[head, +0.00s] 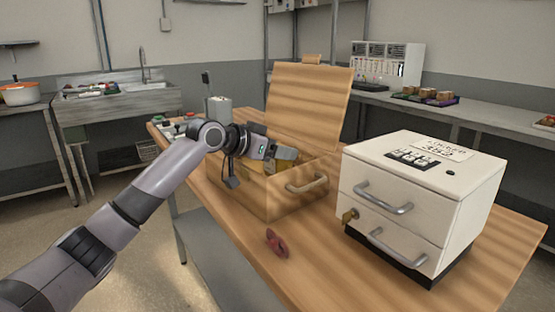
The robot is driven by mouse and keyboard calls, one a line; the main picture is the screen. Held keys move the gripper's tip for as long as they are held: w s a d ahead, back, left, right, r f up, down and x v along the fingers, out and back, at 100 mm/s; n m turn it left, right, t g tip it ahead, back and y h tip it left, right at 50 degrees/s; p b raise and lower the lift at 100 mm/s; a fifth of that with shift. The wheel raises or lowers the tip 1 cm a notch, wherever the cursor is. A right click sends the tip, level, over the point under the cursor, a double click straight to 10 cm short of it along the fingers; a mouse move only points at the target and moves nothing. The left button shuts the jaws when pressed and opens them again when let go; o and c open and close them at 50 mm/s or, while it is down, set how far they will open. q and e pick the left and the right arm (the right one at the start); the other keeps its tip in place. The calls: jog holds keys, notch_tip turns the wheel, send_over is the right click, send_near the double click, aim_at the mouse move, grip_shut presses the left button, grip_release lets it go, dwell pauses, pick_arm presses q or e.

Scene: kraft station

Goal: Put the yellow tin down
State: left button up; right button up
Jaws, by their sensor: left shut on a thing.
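My left gripper (284,154) reaches in from the left over the open wooden box (262,202). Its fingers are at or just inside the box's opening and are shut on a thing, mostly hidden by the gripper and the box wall. A small yellowish patch, which looks like the yellow tin (256,165), shows just below the gripper. I cannot tell whether it touches the box floor. The box's lid (310,103) stands up at the back. My right gripper is not in view.
A white two-drawer cabinet (410,205) with number wheels on top stands right of the box, a key-like brass piece (350,216) at its front. A small dark red object (277,243) lies on the wooden table (318,262) before the box. A grey canister (219,108) stands behind the arm.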

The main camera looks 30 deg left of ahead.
pick_arm(q)
notch_tip(320, 180, down, 2)
jog(key=shift+f, duration=0.1)
jog(key=o, duration=1.2)
jog(key=shift+f, duration=0.1)
